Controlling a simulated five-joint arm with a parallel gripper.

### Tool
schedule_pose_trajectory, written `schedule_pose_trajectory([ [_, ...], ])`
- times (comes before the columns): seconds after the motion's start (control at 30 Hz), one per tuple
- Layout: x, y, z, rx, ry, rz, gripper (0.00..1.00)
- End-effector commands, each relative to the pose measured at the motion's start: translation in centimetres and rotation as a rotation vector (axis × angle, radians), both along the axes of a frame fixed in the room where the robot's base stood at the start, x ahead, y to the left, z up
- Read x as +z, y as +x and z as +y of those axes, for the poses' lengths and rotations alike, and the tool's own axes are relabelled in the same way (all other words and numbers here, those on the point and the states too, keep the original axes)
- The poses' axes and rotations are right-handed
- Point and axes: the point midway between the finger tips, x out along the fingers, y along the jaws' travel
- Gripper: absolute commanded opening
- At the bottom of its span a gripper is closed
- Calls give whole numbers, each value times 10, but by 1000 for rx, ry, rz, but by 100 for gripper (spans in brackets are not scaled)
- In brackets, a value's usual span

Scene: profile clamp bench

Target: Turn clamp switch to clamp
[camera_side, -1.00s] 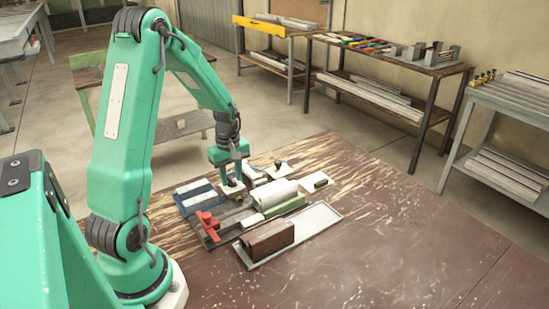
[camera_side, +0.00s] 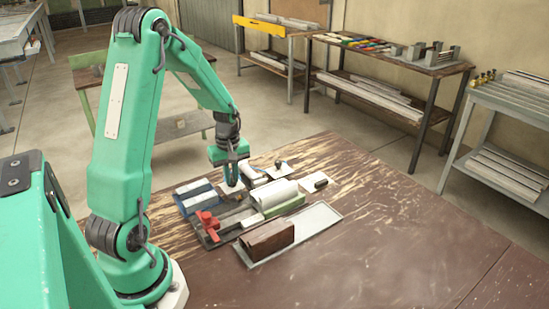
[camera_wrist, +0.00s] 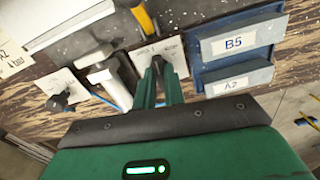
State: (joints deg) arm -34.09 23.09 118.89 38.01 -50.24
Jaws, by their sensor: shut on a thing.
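The switch (camera_wrist: 158,60) is a small dark knob on a white plate (camera_wrist: 140,52) with print too small to read. My gripper (camera_wrist: 158,72) is shut on this knob; its green fingers close around it in the wrist view and hide part of it. In the side view my gripper (camera_side: 231,180) points down at the plate, behind the white profile. The clamp has a red part (camera_side: 207,226) at the front left of the fixture. A white profile (camera_side: 274,193) lies along the fixture; its edge also shows in the wrist view (camera_wrist: 60,20).
A blue holder (camera_wrist: 195,60) with blocks marked B5 and A2 stands close to the right of the fingers. A white cylindrical device (camera_wrist: 105,72) and another knob (camera_wrist: 57,102) are at left. A brown block (camera_side: 267,239) lies in a grey tray (camera_side: 325,222).

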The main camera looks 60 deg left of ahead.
Motion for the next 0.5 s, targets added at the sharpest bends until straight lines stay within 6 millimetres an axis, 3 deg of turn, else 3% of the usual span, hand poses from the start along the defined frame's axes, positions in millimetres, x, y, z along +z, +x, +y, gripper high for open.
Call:
schedule_pose_trajectory([
  [0.5, 1, 0, 0, -418, 0, 0, 0],
])
